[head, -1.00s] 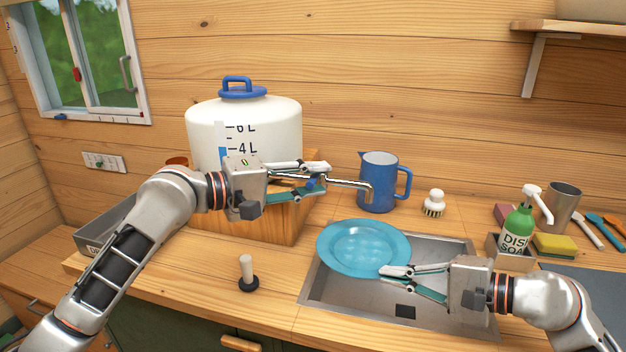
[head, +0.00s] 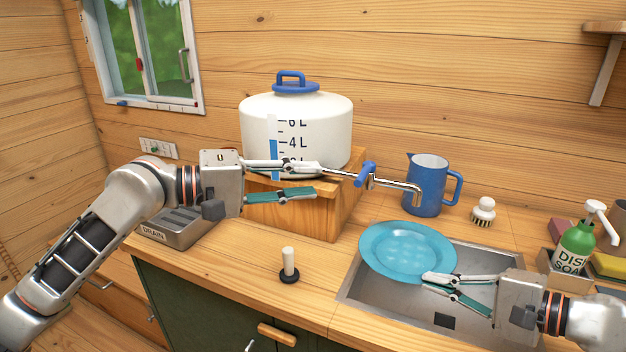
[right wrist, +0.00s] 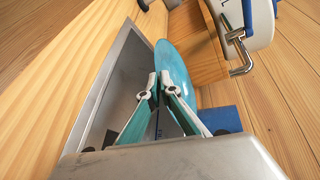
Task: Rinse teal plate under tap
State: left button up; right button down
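The teal plate (head: 405,250) is tilted over the sink, its lower rim between the fingers of my right gripper (head: 428,281). The right wrist view shows the plate (right wrist: 172,62) edge-on between the fingertips (right wrist: 158,82).
The steel sink (head: 375,300) is set in the wooden counter. A blue jug (head: 427,187) and a brush (head: 483,211) stand behind it. Green dish soap (head: 575,247) is at right. A plug (head: 288,266) stands left of the sink. A drain box (head: 178,228) lies behind my left arm.

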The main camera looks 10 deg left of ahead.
dwell(0.3)
